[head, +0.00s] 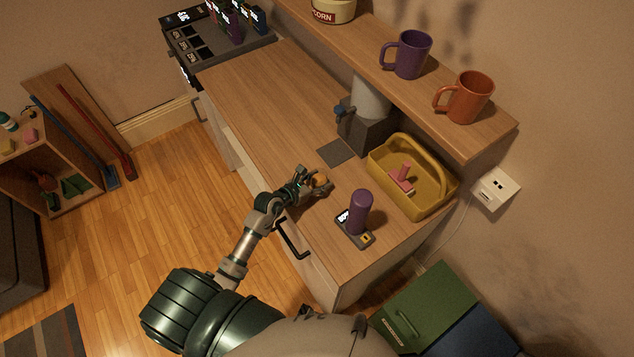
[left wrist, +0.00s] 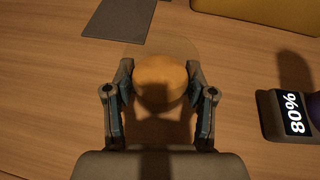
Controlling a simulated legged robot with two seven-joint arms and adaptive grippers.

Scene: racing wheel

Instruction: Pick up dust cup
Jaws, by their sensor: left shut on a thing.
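The dust cup (left wrist: 160,80) is a rounded orange piece with what looks like a clear shell at its far side. In the head view it shows as a small orange spot (head: 320,181) near the front edge of the wooden counter. My left gripper (head: 312,186) reaches it from the left. In the left wrist view the two fingers (left wrist: 160,92) are closed on its two sides. I cannot tell whether it touches the counter. My right gripper is not in view.
A purple cylinder (head: 360,212) stands on a dark base reading 80% (left wrist: 293,113), right of my gripper. A yellow caddy (head: 428,206) and a grey machine (head: 362,135) stand behind. The counter's left part (head: 265,90) is clear. Mugs (head: 409,55) stand on the shelf above.

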